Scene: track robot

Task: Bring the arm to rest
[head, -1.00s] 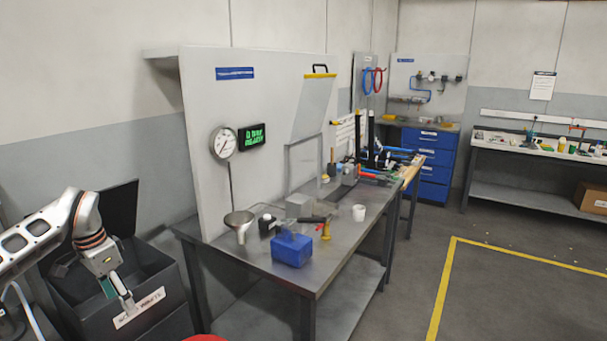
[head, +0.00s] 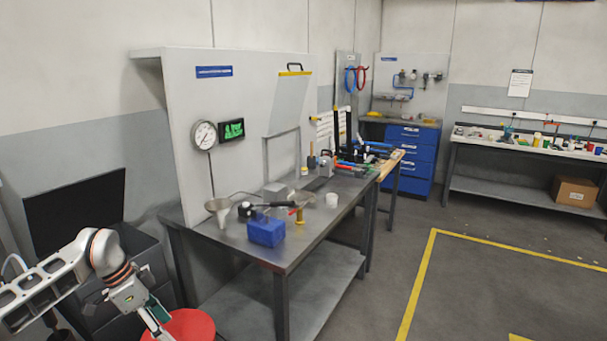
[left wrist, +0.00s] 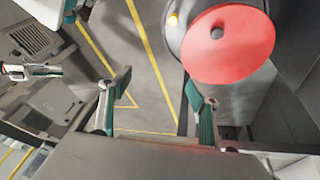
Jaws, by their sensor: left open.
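My left arm comes in at the lower left of the head view. Its gripper (head: 155,325) hangs downward beside the dark bin, at the edge of a red round top, and is partly cut off by the picture's bottom. In the left wrist view the two teal-padded fingers of this gripper (left wrist: 160,87) stand well apart. Nothing is between them but the floor with yellow lines further down. The red round top (left wrist: 228,60) lies just beyond the finger on the right; it also shows in the head view (head: 190,325).
A grey bench (head: 240,243) with a blue block (head: 266,230), a funnel (head: 218,208) and a white cup (head: 332,200) stands right of the arm. The dark bin with a raised lid (head: 75,213) is behind the arm. Open floor (head: 390,250) lies right of the bench.

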